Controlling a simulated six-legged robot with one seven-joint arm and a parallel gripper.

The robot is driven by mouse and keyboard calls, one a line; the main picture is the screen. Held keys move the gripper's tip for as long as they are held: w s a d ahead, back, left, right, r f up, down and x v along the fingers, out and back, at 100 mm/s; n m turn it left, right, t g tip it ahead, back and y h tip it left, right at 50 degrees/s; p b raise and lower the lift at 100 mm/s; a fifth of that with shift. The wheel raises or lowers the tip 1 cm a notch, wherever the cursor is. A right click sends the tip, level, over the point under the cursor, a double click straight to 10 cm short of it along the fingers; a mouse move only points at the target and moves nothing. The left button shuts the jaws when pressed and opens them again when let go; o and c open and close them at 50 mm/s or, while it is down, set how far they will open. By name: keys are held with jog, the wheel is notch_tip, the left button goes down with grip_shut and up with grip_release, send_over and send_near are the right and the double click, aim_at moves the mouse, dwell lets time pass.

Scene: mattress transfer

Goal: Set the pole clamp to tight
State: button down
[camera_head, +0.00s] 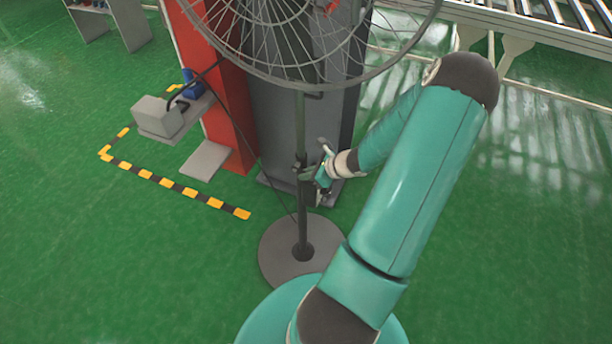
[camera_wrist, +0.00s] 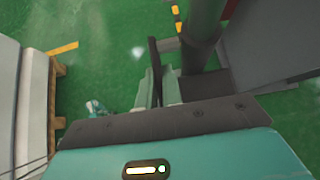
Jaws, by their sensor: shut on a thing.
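A large wire-caged fan (camera_head: 300,40) stands on a thin dark pole (camera_head: 301,215) with a round grey base (camera_head: 275,252). In the wrist view my gripper (camera_wrist: 158,88) is shut on the clamp's dark, narrow lever (camera_wrist: 153,52), which sticks out past the fingertips. The pole (camera_wrist: 207,25) runs close beside it on the right, with the dark clamp collar (camera_wrist: 197,52) around it. The lever's lower end is hidden between the fingers.
A red column (camera_head: 222,95) and a grey cabinet (camera_head: 280,125) stand right behind the pole. A grey box (camera_head: 160,117) is at the left, near yellow-black floor tape (camera_head: 165,182). A roller conveyor (camera_head: 560,30) is at the back right.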

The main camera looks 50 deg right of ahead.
jog(key=shift+r+g+h, duration=0.4)
jog(key=shift+g, duration=0.5)
jog(key=shift+d, duration=0.1)
jog(key=c, duration=1.6)
grip_release()
jog(key=shift+o, duration=0.2)
jog(key=shift+r, duration=0.1)
jog(key=v, duration=1.3)
jog(key=shift+r, duration=0.4)
jog(key=shift+s, duration=0.15)
